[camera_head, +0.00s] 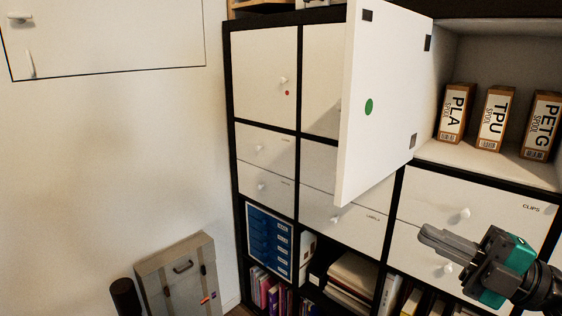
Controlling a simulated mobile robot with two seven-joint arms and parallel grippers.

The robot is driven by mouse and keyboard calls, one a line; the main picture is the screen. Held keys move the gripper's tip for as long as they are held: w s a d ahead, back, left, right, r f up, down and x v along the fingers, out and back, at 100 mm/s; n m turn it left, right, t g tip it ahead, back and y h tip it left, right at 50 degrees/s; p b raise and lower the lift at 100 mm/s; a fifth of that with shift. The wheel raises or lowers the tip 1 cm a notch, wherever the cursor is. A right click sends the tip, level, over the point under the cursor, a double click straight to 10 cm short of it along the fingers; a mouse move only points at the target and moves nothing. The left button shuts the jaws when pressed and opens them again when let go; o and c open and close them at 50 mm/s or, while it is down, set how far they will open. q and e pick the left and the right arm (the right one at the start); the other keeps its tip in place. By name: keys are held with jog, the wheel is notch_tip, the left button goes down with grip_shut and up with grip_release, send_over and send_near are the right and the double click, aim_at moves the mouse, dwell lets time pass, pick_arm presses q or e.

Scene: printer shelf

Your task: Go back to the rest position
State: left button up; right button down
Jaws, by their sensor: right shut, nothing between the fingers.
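My right gripper (436,240) is at the lower right of the head view, in front of the white drawers under the open compartment. Its fingers are together and hold nothing. It appears apart from the drawer knobs. The white cabinet door (385,105) with a green dot stands open, swung out toward me. The open compartment (490,55) to its right holds spool boxes marked PLA (454,112), TPU (495,118) and PETG (541,125). My left gripper is not in view.
The black-framed shelf unit (299,75) has closed doors and drawers, with books and folders in the lower cells. The CLIPS drawer (480,207) is near my right gripper. A grey case (180,275) leans at the lower left by the bare wall. The open door juts into the space ahead.

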notch_tip(320, 180, down, 19)
jog(key=m+t+h, duration=0.7)
jog(key=m+h, duration=0.7)
jog(key=m, duration=0.6)
jog(key=s+a+f+m+g+h, duration=0.1)
jog(key=s+a+f+m+g, duration=0.1)
jog(key=s+f, duration=0.3)
jog(key=s+a+f+m+g, duration=0.2)
jog(key=s+a+f+g, duration=0.3)
jog(key=f, duration=0.7)
jog(key=shift+s+f+m+h, duration=0.3)
jog(key=shift+s+h, duration=0.1)
jog(key=shift+s, duration=0.4)
jog(key=shift+d, duration=0.15)
